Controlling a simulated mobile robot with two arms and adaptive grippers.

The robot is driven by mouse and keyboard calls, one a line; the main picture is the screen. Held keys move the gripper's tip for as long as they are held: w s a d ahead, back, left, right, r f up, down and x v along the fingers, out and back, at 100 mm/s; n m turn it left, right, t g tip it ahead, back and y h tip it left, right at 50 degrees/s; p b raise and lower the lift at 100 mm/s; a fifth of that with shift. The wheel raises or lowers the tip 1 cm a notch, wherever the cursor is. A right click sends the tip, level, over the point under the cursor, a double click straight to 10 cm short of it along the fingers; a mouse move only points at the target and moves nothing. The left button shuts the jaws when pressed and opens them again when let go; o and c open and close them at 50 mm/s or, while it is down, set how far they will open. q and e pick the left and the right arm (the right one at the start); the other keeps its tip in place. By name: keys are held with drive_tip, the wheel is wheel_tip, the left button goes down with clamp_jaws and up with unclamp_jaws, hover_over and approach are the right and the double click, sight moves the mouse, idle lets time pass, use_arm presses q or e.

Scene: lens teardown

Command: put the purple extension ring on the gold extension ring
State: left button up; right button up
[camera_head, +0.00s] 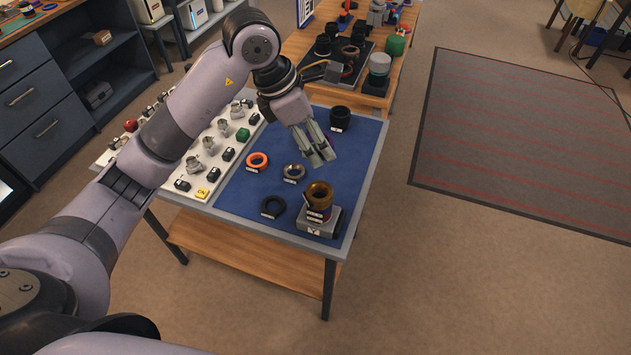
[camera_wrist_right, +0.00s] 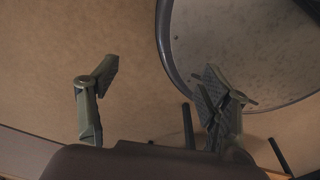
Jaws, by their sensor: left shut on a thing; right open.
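My left gripper (camera_head: 318,152) hangs over the blue mat, with its fingers pointing down and to the right. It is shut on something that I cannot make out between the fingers. I cannot clearly pick out the purple extension ring. The gold extension ring (camera_head: 319,192) sits on top of a short stack on a grey block at the front right of the mat. The left gripper is above and behind this stack, apart from it. My right gripper (camera_wrist_right: 155,95) is open and empty in the right wrist view, above the floor.
On the blue mat (camera_head: 237,193) lie an orange ring (camera_head: 257,160), a bronze-grey ring (camera_head: 293,171), a black ring (camera_head: 273,207) and a black cylinder (camera_head: 340,117). A wooden table with more lens parts stands behind.

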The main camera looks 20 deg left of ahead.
use_arm(q)
drive_tip(key=p, duration=0.2)
hover_over(321, 192)
drive_tip(key=a, duration=0.1)
drive_tip(key=f, duration=0.9)
drive_tip(key=shift+s+a, duration=0.1)
drive_tip(key=shift+s, duration=0.2)
wheel_tip(321, 192, down, 4)
drive_tip(key=shift+r, duration=0.15)
use_arm(e)
drive_tip(key=shift+s+d+r, duration=0.3)
drive_tip(key=shift+s+r, duration=0.05)
drive_tip(key=shift+r, duration=0.3)
drive_tip(key=shift+s+d+r, duration=0.3)
drive_tip(key=shift+r, duration=0.3)
drive_tip(key=shift+f, duration=0.1)
use_arm(q)
drive_tip(key=shift+f, duration=0.25)
drive_tip(key=o, duration=0.9)
drive_tip(key=shift+r, duration=0.1)
drive_tip(key=shift+c, duration=0.2)
drive_tip(key=o, duration=0.4)
drive_tip(key=shift+c, duration=0.2)
use_arm(e)
drive_tip(key=shift+w+a, duration=0.1)
drive_tip(key=shift+a, duration=0.15)
